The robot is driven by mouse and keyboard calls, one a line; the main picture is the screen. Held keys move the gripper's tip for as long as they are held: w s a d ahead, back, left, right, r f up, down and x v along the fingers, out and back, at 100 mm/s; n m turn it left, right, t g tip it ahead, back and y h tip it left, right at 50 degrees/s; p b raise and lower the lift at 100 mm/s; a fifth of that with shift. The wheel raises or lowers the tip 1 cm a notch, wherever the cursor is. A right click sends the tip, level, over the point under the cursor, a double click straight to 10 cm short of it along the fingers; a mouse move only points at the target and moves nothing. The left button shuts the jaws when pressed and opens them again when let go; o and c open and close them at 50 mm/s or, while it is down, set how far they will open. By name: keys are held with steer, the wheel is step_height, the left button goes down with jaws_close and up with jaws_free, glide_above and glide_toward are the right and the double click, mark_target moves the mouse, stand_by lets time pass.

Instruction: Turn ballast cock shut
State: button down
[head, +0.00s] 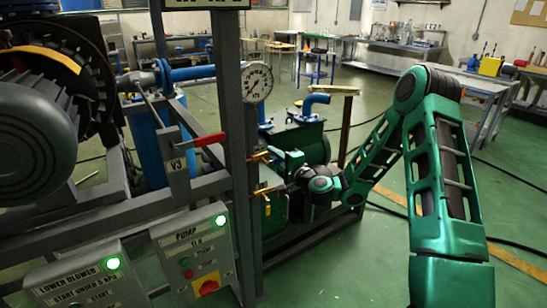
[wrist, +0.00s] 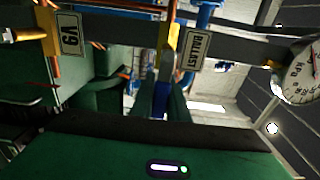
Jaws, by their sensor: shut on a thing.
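The ballast cock (wrist: 170,42) shows in the wrist view as a yellow brass piece beside the BALLAST label (wrist: 193,50). My gripper (wrist: 161,98) has its two dark fingers close together at the cock's lower end in this view, shut on it. The contact itself is partly hidden between the fingers. The handle's exact angle is hard to tell.
Another brass cock (wrist: 22,35) sits by the V9 label (wrist: 70,34). A kPa gauge (wrist: 301,72) is at the right in the wrist view. In the head view, a red-handled V3 valve (head: 205,140) and the pump control box (head: 194,258) stand left of the post.

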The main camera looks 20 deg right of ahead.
steer(key=shift+f+m, duration=0.1)
steer(key=shift+m, duration=0.2)
steer(key=shift+s+a+f+m, duration=0.15)
steer(key=shift+f+m, duration=0.4)
steer(key=shift+m, duration=0.85)
steer(key=shift+a+f+m, duration=0.3)
steer(key=shift+f+m, duration=0.3)
steer(key=shift+m, duration=0.8)
steer(key=shift+s+a+f+m, duration=0.15)
steer(key=shift+f+m, duration=0.4)
steer(key=shift+m, duration=0.85)
steer(key=shift+w+a, duration=0.1)
steer(key=c, duration=1.7)
jaws_free()
steer(key=v, duration=1)
steer(key=shift+s+d, duration=0.2)
steer(key=shift+s, duration=0.05)
